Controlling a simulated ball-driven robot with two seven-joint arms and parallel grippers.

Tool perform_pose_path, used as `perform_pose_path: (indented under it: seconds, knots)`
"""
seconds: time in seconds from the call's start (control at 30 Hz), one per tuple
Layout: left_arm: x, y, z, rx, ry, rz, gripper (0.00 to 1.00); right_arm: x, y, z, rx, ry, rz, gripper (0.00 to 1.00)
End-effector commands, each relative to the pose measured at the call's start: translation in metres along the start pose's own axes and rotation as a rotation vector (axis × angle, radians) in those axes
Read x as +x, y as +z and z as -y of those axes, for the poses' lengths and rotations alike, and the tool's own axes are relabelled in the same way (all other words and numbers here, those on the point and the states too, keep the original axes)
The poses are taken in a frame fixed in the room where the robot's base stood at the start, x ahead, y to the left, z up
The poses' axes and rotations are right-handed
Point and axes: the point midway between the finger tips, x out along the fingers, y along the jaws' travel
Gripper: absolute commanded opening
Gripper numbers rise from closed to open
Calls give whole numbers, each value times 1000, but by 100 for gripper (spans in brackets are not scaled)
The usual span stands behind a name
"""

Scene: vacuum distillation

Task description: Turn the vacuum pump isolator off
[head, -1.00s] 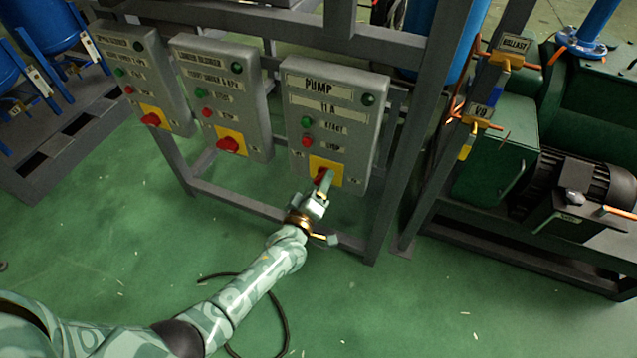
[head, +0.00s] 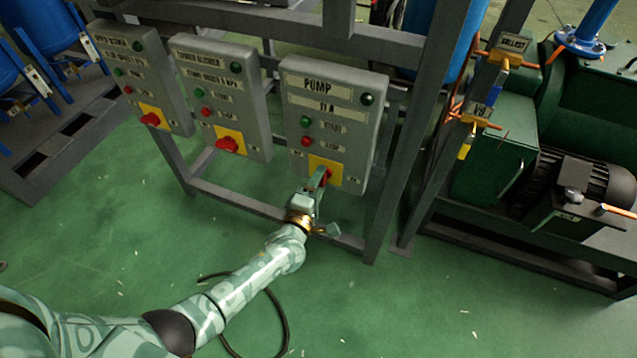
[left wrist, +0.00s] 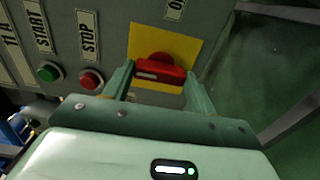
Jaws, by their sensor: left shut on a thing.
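The grey PUMP box (head: 334,108) hangs on the frame in the head view. Its isolator has a yellow plate (head: 334,164) and a red handle (head: 329,176), partly hidden by my left gripper (head: 322,180). In the left wrist view the red handle (left wrist: 160,72) lies between the two fingers of my left gripper (left wrist: 160,78), which is shut on it. There the handle's bar runs roughly along the line of the green and red buttons. My right gripper is not in view.
Two similar boxes, one at centre left (head: 221,92) and one at far left (head: 139,72), have red isolator handles. A grey frame post (head: 425,130) stands right of the PUMP box. Green machinery (head: 500,160) fills the right. A black cable (head: 280,310) lies on the open floor.

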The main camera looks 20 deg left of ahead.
Motion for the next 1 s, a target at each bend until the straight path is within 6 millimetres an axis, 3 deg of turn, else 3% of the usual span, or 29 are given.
perform_pose_path:
  seconds: [0.4, 0.43, 0.5, 0.83, 1.0]
  knots:
    - [-2, 0, 3, -13, -7, -1, 34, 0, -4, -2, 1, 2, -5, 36]
    - [-2, 0, 3, -13, -7, -1, 62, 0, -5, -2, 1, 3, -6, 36]
    - [-2, 0, 3, -12, -6, -1, 78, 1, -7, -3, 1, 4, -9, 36]
    - [-4, 0, 1, -10, -3, -1, 78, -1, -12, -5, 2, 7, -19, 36]
    - [-29, 0, -3, -9, -1, 0, 78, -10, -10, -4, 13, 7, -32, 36]
